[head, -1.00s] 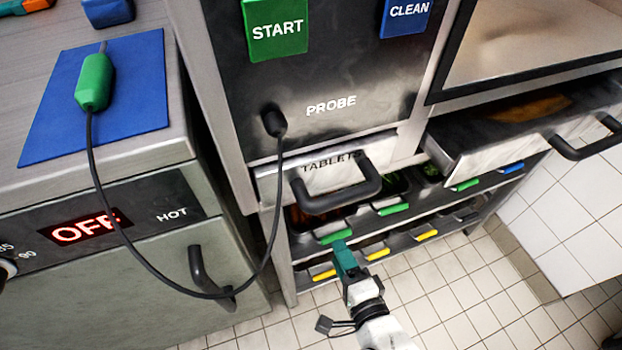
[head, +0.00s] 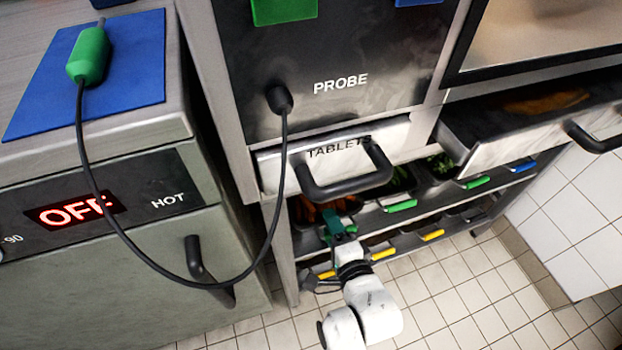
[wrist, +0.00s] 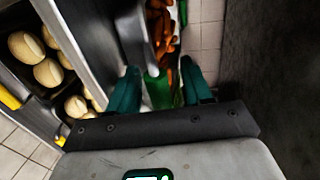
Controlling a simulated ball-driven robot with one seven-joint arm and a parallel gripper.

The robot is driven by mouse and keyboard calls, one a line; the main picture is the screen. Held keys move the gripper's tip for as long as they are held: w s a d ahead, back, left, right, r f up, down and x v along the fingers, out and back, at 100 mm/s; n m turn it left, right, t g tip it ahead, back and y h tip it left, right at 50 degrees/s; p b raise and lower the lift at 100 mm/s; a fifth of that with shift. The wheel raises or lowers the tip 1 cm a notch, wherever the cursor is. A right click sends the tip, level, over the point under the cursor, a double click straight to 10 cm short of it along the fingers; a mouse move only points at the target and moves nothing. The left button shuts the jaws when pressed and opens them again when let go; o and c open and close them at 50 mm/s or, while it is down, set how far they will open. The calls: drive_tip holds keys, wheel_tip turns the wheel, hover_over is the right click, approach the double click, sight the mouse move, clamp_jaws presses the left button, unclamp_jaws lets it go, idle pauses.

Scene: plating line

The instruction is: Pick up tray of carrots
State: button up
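The tray of carrots sits on the upper shelf of the rack in the head view, with its orange carrots (head: 312,210) below the tablets drawer. My teal gripper (head: 338,224) is at the tray's front and largely hides its green handle there. In the wrist view, the green handle (wrist: 158,90) stands between the two teal fingers of my gripper (wrist: 160,88). Gaps show on both sides of the handle, so the gripper is open around it. The carrots (wrist: 161,35) lie just beyond the handle.
The tablets drawer handle (head: 345,183) juts out just above my gripper. More green-handled trays (head: 400,206) stand to the right, and yellow-handled trays (head: 383,254) below. Round pale items (wrist: 47,72) fill a tray in the wrist view. A probe cable (head: 268,240) hangs to the left.

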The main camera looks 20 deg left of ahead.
clamp_jaws()
idle(0.4)
drive_tip(key=shift+r, duration=0.15)
